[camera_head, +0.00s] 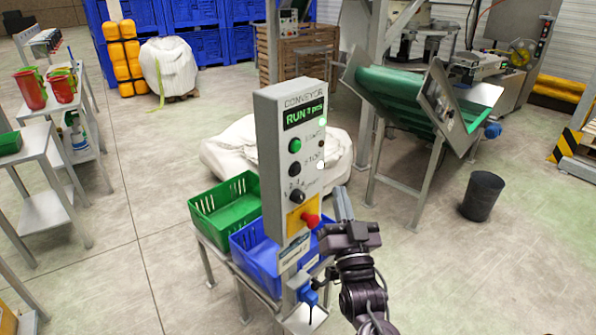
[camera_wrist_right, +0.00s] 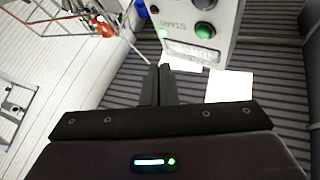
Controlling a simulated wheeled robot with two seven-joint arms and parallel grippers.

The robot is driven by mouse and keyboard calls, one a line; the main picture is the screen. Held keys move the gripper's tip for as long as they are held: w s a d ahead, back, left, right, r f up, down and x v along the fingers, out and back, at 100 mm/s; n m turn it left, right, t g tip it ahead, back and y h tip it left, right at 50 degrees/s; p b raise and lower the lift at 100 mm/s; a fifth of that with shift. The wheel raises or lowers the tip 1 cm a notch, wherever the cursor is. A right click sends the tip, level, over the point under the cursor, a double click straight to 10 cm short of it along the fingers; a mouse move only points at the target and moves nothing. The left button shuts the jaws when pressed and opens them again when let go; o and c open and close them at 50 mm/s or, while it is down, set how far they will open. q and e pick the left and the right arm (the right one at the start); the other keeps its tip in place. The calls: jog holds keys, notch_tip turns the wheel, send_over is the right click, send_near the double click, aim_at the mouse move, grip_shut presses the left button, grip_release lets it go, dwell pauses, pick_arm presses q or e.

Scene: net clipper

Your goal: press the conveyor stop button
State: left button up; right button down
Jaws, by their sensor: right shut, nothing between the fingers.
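A grey conveyor control box (camera_head: 272,150) stands upright in the middle of the head view. Its lit display (camera_head: 304,112) reads RUN. Below it are a green start button (camera_head: 296,146), a dark stop button (camera_head: 294,170), a black knob (camera_head: 297,196) and a red mushroom button (camera_head: 310,220) on yellow. My right gripper (camera_head: 341,192) is shut and empty, to the right of the box's lower half. In the right wrist view its fingers (camera_wrist_right: 159,72) point toward the panel, apart from the green button (camera_wrist_right: 205,30). A dark button (camera_wrist_right: 204,4) is cut off at the top edge. My left gripper is not in view.
A green crate (camera_head: 225,203) and a blue crate (camera_head: 254,262) sit on a stand behind and left of the box. A green conveyor (camera_head: 400,92) stands at the back right, with a black bin (camera_head: 482,196) near it.

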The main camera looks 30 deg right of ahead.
jog(key=w+a+b, duration=0.1)
jog(key=w+a, duration=0.1)
jog(key=w, duration=0.6)
jog(key=shift+a, duration=0.25)
dwell(1.8)
jog(key=shift+w+a, duration=0.1)
jog(key=shift+w, duration=0.3)
jog(key=shift+w+a, duration=0.15)
jog(key=shift+w, duration=0.25)
dwell(0.6)
jog(key=shift+s, duration=0.1)
jog(key=shift+s+d, duration=0.25)
jog(key=shift+s, duration=0.5)
jog(key=s, duration=0.1)
jog(key=s+d, duration=0.1)
jog(key=s, duration=0.2)
jog(key=shift+s+d+p, duration=0.25)
jog(key=shift+s+p, duration=0.1)
jog(key=shift+p, duration=0.05)
